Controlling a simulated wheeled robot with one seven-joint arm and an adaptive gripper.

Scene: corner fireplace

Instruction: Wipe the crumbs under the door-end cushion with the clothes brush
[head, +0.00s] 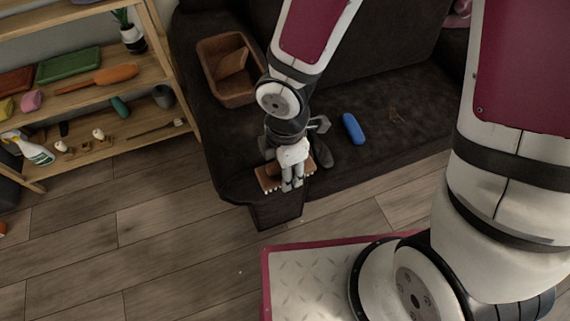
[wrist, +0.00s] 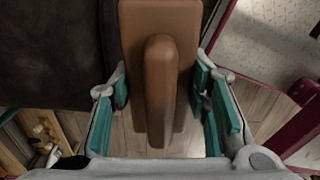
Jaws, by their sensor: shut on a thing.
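My gripper (head: 292,184) is shut on a brown clothes brush (head: 268,177) with pale bristles along its lower edge. In the wrist view the brush's back and raised grip (wrist: 160,95) lie between the teal finger pads. In the head view the brush is at the front edge of the dark sofa (head: 375,168), near its left end; I cannot tell whether it touches the sofa. Brownish crumb-like specks (head: 395,114) lie on the seat, right of the brush and farther back. I cannot make out a separate door-end cushion.
A blue rounded object (head: 353,128) and a dark oval object (head: 322,152) lie on the seat near my gripper. A brown basket (head: 229,88) holding a tan piece stands farther back. A wooden shelf (head: 90,88) with several items is at left. Bare floor (head: 150,240) lies in front.

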